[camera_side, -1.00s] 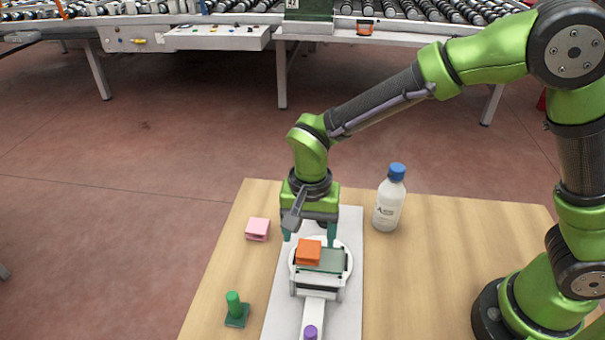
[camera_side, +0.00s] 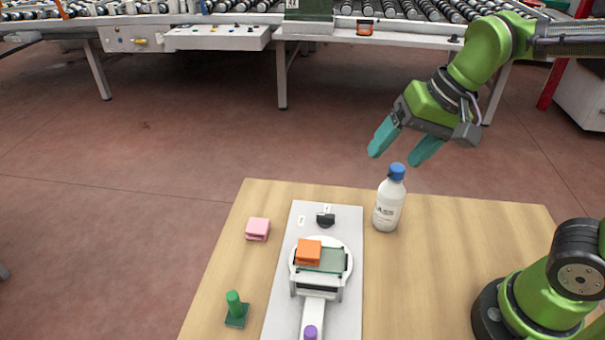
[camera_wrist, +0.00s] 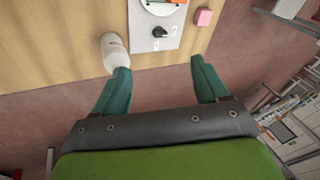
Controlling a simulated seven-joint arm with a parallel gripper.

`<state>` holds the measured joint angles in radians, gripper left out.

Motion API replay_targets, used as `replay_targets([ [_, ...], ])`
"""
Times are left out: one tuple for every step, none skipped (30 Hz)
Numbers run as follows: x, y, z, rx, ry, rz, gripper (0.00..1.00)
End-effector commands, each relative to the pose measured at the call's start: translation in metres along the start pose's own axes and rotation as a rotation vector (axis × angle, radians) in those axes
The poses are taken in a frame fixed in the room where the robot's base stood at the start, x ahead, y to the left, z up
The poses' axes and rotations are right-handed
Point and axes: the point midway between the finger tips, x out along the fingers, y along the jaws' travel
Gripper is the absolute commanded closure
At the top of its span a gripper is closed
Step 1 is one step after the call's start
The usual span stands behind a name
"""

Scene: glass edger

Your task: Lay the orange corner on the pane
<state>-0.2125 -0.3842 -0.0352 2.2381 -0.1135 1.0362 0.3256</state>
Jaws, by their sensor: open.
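The orange corner (camera_side: 308,252) rests on the left part of the glass pane (camera_side: 331,260), which lies on the round white plate of the edger (camera_side: 347,271). My gripper (camera_side: 399,158) is open and empty, raised up and away beyond the back of the table, above and behind the bottle. In the wrist view my open fingers (camera_wrist: 162,82) have nothing between them. That view shows only a small orange sliver of the corner at its top edge.
A white bottle with a blue cap (camera_side: 389,200) stands right of the grey base board (camera_side: 281,307). A pink block (camera_side: 257,229) and a green pegged piece (camera_side: 235,310) lie to its left. A black knob (camera_side: 325,219) is behind the plate.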

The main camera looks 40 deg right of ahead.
Motion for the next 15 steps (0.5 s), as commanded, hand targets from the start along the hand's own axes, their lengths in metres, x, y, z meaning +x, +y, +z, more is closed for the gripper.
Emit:
replay_targets([
  [-0.011, 0.015, 0.003, -0.028, 0.055, -0.03, 0.27],
  [-0.015, 0.022, 0.005, -0.051, 0.082, -0.042, 0.27],
  [-0.019, 0.03, 0.007, -0.076, 0.115, -0.054, 0.27],
  [-0.022, 0.035, 0.009, -0.096, 0.139, -0.061, 0.27],
  [-0.024, 0.04, 0.011, -0.112, 0.16, -0.067, 0.27],
  [-0.026, 0.045, 0.013, -0.133, 0.187, -0.071, 0.27],
  [-0.027, 0.048, 0.015, -0.145, 0.201, -0.073, 0.27],
  [-0.028, 0.051, 0.015, -0.155, 0.214, -0.074, 0.27],
  [-0.029, 0.053, 0.017, -0.167, 0.227, -0.075, 0.27],
  [-0.029, 0.055, 0.017, -0.174, 0.235, -0.076, 0.27],
  [-0.029, 0.056, 0.018, -0.178, 0.24, -0.076, 0.27],
  [-0.029, 0.057, 0.018, -0.181, 0.244, -0.075, 0.27],
  [-0.029, 0.057, 0.018, -0.183, 0.245, -0.075, 0.27],
  [-0.029, 0.057, 0.018, -0.184, 0.245, -0.075, 0.27],
  [-0.029, 0.057, 0.018, -0.185, 0.244, -0.075, 0.27],
])
